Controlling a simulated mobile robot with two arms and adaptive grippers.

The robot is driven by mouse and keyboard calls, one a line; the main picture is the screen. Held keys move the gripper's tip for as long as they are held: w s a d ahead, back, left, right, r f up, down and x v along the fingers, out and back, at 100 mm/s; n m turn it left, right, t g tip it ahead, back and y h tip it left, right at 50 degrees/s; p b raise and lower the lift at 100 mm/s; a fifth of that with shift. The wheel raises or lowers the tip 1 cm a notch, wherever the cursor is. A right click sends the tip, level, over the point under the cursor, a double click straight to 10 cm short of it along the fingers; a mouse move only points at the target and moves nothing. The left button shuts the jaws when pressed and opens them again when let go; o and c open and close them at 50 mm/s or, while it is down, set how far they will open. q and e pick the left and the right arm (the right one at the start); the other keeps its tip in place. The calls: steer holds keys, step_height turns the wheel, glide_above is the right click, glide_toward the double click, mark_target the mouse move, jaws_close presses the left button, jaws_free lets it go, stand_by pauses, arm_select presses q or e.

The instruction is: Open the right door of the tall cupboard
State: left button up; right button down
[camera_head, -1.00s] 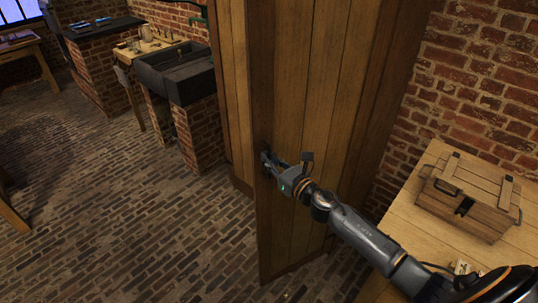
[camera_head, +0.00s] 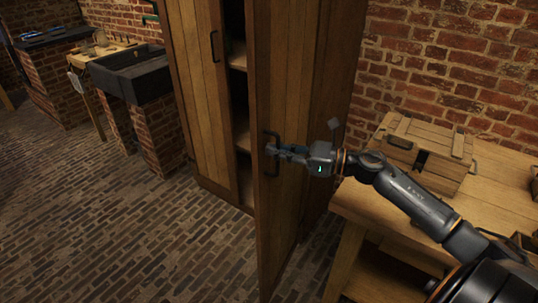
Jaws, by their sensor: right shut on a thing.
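The tall wooden cupboard (camera_head: 202,95) stands in the middle of the head view. Its right door (camera_head: 275,225) is swung open towards me, with a dark gap and pale shelves (camera_head: 243,135) showing beside it. Its left door is shut and has a dark handle (camera_head: 214,46). My right gripper (camera_head: 272,150) is shut on the dark handle (camera_head: 276,170) of the right door. The arm reaches in from the lower right. The inside of the cupboard is mostly hidden by the open door. My left gripper is not in view.
A wooden table (camera_head: 352,198) with a wooden crate (camera_head: 420,150) stands at the right, close to the open door, against a brick wall (camera_head: 440,55). A dark sink (camera_head: 130,75) on brick supports stands at the left. The brick floor (camera_head: 120,235) at front left is clear.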

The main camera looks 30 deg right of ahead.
steer(key=shift+r, duration=0.1)
steer(key=c, duration=1.7)
jaws_free()
steer(key=v, duration=1.2)
